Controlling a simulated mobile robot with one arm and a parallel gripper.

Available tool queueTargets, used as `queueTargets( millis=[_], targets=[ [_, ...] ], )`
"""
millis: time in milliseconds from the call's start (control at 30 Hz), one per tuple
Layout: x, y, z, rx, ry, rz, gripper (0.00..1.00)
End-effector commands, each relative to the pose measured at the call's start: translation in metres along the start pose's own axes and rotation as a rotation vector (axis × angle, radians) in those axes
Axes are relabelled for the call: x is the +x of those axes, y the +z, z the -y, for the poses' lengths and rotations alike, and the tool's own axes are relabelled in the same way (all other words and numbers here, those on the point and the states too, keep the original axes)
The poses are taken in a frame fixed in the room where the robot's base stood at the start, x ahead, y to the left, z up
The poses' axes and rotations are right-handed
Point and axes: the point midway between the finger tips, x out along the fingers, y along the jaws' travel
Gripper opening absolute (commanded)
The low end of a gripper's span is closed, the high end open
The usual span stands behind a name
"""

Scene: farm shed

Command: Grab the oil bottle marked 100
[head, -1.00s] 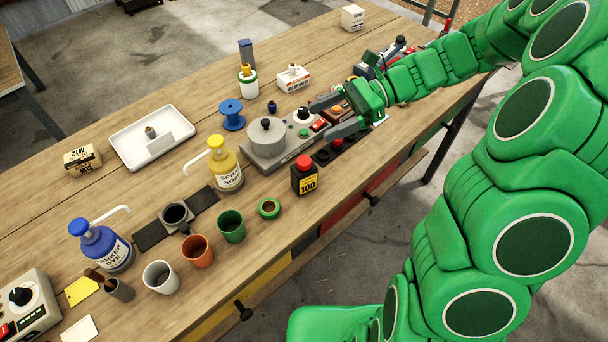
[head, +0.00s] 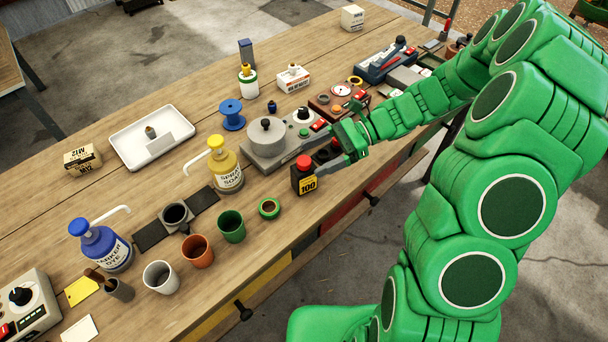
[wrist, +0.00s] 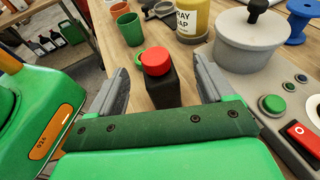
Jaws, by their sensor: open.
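The oil bottle marked 100 (head: 304,178) is small and dark with a red cap and a yellow label. It stands upright near the front edge of the workbench. My gripper (head: 316,158) is open just right of it in the head view, with its fingers pointing at the bottle. In the wrist view the bottle's red cap (wrist: 156,62) and dark body sit between the two open fingers of my gripper (wrist: 160,88). The label is hidden in that view. I cannot tell whether a finger touches the bottle.
A grey device with a round pot (head: 267,138) stands close behind the gripper. A yellow spray soap bottle (head: 228,172) is left of the oil bottle. A small green ring-shaped container (head: 269,208) and a green cup (head: 231,226) stand front left. The bench's front edge is near.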

Motion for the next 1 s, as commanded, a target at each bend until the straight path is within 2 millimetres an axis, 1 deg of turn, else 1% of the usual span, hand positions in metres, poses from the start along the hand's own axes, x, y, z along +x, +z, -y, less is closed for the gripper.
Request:
queueTargets(
  millis=[33,267,500,600,833,867,1000],
  targets=[
    [0.005,0.000,0.000,0.000,0.002,0.000,0.81],
    [0.018,0.001,-0.002,-0.001,0.002,0.000,0.81],
    [0.050,0.001,-0.006,0.001,0.004,0.001,0.81],
    [0.059,0.001,-0.006,0.000,0.004,0.001,0.81],
    [0.061,0.000,-0.005,-0.001,0.001,-0.001,0.81],
    [0.061,0.000,-0.005,-0.001,0.001,-0.001,0.79],
    [0.061,0.000,-0.005,-0.001,0.001,-0.001,0.58]
  ],
)
